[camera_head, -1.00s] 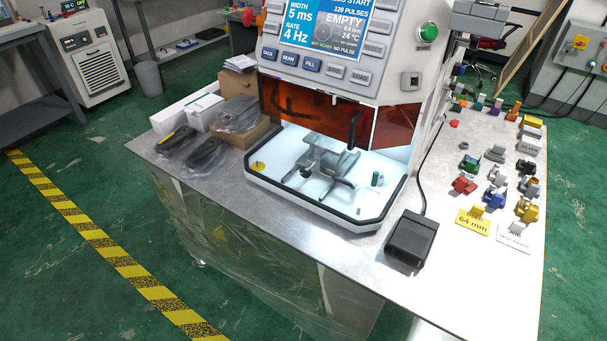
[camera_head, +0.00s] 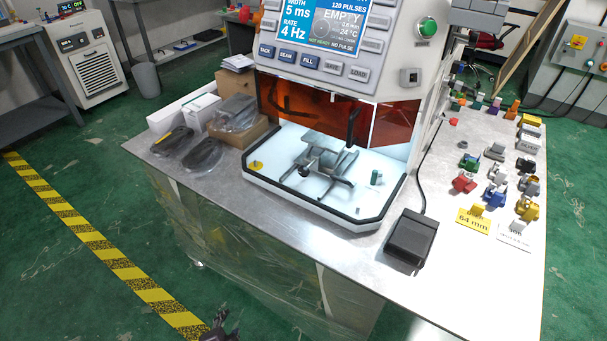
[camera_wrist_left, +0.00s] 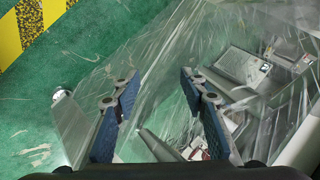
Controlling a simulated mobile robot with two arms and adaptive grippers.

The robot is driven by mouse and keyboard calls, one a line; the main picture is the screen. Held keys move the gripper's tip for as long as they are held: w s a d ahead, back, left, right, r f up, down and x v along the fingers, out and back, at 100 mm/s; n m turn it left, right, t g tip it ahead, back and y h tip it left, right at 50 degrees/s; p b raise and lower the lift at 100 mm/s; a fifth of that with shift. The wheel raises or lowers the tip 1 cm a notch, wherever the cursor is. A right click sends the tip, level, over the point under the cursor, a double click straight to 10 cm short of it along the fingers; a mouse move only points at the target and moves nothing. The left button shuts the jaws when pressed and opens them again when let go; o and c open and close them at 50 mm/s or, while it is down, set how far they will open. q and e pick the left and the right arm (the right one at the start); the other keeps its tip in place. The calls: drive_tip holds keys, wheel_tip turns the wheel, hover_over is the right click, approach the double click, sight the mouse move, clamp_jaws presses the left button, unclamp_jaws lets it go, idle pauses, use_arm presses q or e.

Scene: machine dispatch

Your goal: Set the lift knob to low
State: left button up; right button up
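The bench machine (camera_head: 322,190) has a grey housing, a screen (camera_head: 325,25) reading "EMPTY" and "NOT READY", and an amber window over a bright work bay. No lift knob is plainly labelled in view. A small yellow disc (camera_head: 257,166) sits at the bay's left front corner; I cannot tell if it is the knob. A small square switch (camera_head: 409,77) is on the housing's right side. My left gripper (camera_head: 220,332) just shows at the bottom edge, in front of and below the bench. In the left wrist view it (camera_wrist_left: 158,84) is open and empty. My right gripper is out of view.
A black pedal (camera_head: 410,238) sits right of the machine. Several coloured clips and labelled cards (camera_head: 472,219) cover the bench's right side. Bagged parts (camera_head: 203,155) and boxes stand left. Clear plastic wrap (camera_wrist_left: 160,60) hangs below the bench top. Green floor is free in front.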

use_arm(q)
drive_tip(key=w+d+r+m+t, duration=0.1)
drive_tip(key=w+r+m+t, duration=0.3)
drive_tip(key=r, duration=0.7)
drive_tip(key=w+r+m+t, duration=0.1)
drive_tip(key=w+r, duration=0.5)
drive_tip(key=r, duration=0.4)
drive_tip(key=w+d+r+m+t, duration=0.1)
drive_tip(key=w+r+m+t, duration=0.3)
drive_tip(key=r, duration=0.7)
wheel_tip(320, 180, up, 4)
drive_tip(key=w+d+m, duration=0.2)
drive_tip(key=w, duration=0.1)
drive_tip(key=m+g+h+b, duration=0.1)
drive_tip(key=m+g+h, duration=0.1)
drive_tip(key=m+h, duration=1.25)
approach(302, 174)
drive_tip(key=d+r+m+y, duration=0.1)
drive_tip(key=m+y, duration=0.1)
drive_tip(key=w+d+r+m+y, duration=0.1)
drive_tip(key=r+m+y, duration=0.1)
drive_tip(key=shift+w+d+m, duration=0.15)
drive_tip(key=shift+d+m, duration=0.1)
drive_tip(key=shift+w+d+f+g, duration=0.1)
drive_tip(key=shift+w+d+g, duration=0.1)
drive_tip(key=shift+g, duration=0.2)
drive_tip(key=b+x, duration=0.1)
drive_tip(key=x, duration=0.6)
drive_tip(key=shift+w, duration=0.15)
